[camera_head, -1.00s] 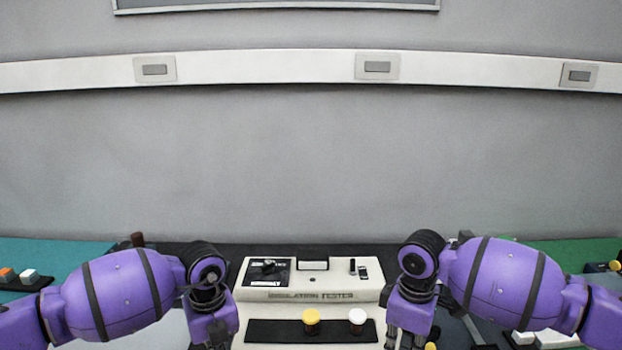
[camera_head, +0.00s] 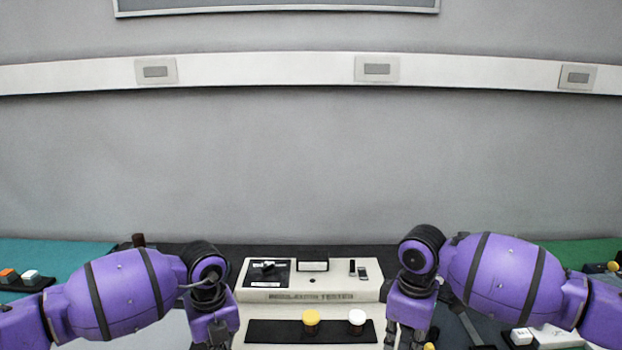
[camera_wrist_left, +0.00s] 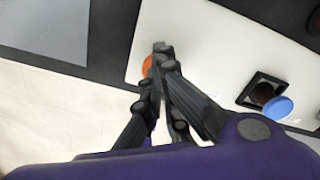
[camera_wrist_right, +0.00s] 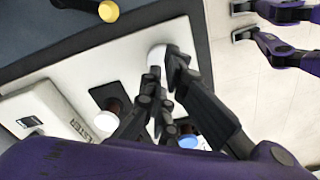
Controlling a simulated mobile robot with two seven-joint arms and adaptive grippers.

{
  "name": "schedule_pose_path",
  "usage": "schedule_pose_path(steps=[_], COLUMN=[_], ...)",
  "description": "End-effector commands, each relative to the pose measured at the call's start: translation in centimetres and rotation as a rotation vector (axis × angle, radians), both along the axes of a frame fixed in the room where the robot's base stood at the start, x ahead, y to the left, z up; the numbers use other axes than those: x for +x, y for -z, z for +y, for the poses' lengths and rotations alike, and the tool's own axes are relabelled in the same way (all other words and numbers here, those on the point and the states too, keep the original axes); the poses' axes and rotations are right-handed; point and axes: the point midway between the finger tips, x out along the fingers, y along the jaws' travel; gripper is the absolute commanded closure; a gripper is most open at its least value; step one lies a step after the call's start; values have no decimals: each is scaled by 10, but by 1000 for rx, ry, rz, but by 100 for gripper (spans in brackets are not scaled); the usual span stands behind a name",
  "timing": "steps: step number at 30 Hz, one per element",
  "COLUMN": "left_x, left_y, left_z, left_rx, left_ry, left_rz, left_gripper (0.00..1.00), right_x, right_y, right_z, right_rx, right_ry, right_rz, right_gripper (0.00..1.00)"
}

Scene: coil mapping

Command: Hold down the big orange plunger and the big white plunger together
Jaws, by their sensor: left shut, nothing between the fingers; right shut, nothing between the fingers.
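The big orange plunger (camera_wrist_left: 147,66) shows in the left wrist view on a white panel (camera_wrist_left: 190,30), partly hidden by my left gripper (camera_wrist_left: 160,50). That gripper is shut and empty, its tips right at the plunger's edge. The big white plunger (camera_wrist_right: 157,55) shows in the right wrist view near the panel's edge, partly hidden by my right gripper (camera_wrist_right: 172,52). That gripper is also shut and empty, its tips at the plunger. I cannot tell whether either plunger is touched or pressed. In the head view both fingertips are below the picture's edge.
A blue cap (camera_wrist_left: 278,106) stands on a black square right of my left gripper. In the head view, smaller yellow (camera_head: 311,317) and white (camera_head: 357,317) knobs stand before the tester (camera_head: 310,283), between my arms.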

Motion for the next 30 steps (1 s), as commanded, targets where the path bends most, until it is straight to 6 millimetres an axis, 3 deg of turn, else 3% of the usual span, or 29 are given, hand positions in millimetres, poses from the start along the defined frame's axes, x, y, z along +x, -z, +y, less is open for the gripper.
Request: schedule_pose_path(steps=[30], left_x=[0], left_y=[0], left_z=[0], left_rx=[0], left_ry=[0], left_rz=[0], left_gripper=[100], right_x=[0], right_y=[16], right_z=[0], right_rx=[0], right_ry=[0], right_rz=[0], right_gripper=[100])
